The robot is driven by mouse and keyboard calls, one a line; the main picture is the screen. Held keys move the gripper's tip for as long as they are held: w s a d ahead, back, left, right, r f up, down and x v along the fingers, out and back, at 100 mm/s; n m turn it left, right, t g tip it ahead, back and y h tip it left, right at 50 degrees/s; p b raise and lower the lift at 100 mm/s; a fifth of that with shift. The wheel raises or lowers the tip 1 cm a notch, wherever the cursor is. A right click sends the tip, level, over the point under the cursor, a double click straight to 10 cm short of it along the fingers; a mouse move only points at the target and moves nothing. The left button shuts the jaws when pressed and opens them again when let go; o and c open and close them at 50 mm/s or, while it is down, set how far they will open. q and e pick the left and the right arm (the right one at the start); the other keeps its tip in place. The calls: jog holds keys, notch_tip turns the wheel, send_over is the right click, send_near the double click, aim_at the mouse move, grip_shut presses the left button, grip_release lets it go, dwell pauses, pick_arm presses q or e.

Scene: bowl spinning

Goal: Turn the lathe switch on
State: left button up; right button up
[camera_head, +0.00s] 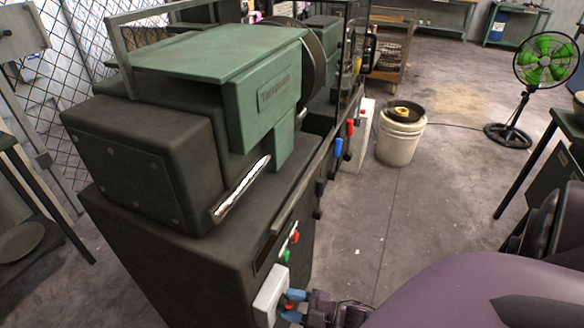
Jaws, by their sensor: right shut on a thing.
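The lathe (200,90) is a large dark machine with a green cover, at the left and centre of the head view. A pale grey switch box (268,298) sits on its front face near the bottom of the picture. My right gripper (290,306) is at the right side of this box, its blue-tipped fingers shut on a small red part, the lathe switch (288,307). The fingers hide much of the switch, so its on or off position cannot be told. My left gripper is not in view.
Red and green buttons (290,246) are on the lathe face just above. Blue and red lever handles (338,147) stick out farther along. A white bucket (400,135) and a green fan (545,60) stand beyond. Floor between is clear. A dark bench (567,120) is at right.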

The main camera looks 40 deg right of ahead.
jog(key=m, duration=0.5)
jog(key=shift+s+f+m+t+b, duration=0.1)
jog(key=shift+f+m+t+b, duration=0.05)
jog(key=shift+m+t+b, duration=0.15)
jog(key=m, duration=0.4)
jog(key=shift+a+t, duration=0.1)
jog(key=shift+t, duration=0.3)
jog(key=m, duration=0.4)
jog(key=shift+h+b, duration=0.4)
jog(key=shift+a+m+t+h, duration=0.1)
jog(key=shift+m+t+h, duration=0.2)
jog(key=shift+m, duration=2.1)
jog(key=o, duration=0.9)
